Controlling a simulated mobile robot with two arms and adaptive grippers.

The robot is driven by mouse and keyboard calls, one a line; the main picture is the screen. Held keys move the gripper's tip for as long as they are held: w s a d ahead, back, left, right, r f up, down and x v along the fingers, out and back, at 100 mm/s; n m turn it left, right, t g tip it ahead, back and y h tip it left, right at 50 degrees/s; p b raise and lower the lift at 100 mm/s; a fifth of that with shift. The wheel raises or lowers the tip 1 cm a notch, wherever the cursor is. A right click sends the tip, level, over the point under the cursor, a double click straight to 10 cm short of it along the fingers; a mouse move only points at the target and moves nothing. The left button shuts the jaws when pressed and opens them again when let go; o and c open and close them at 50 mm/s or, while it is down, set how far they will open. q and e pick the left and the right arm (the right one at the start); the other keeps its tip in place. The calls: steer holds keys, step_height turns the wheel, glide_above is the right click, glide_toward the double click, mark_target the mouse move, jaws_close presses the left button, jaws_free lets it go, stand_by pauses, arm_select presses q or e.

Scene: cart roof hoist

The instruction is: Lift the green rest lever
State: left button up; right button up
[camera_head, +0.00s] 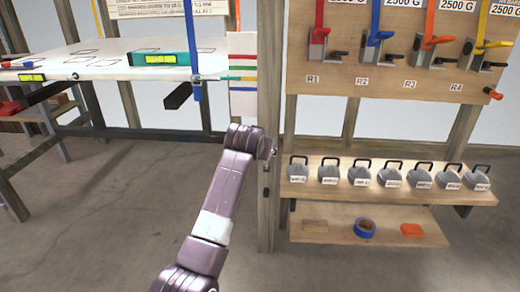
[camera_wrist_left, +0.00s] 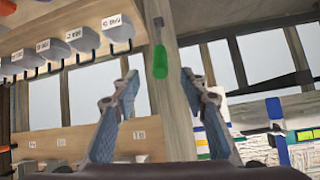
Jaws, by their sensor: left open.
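The green rest lever (camera_wrist_left: 159,62) shows in the left wrist view, with its green grip against the wooden post. My left gripper (camera_wrist_left: 160,80) is open, with one finger to each side of the lever in the picture. I cannot tell how deep the lever lies between the fingers, and no contact shows. In the head view my left arm reaches up to the wooden post (camera_head: 268,215), and its fingers and the green lever are hidden there. My right gripper is in neither view.
Several grey weights (camera_head: 361,177) stand on a shelf right of the post. Below lie blue tape (camera_head: 364,228) and an orange block (camera_head: 411,230). Coloured levers hang on a board (camera_head: 402,83) above. A white table (camera_head: 110,70) stands left.

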arm_select(q)
steer(key=shift+v, duration=1.35)
steer(key=shift+c, duration=0.5)
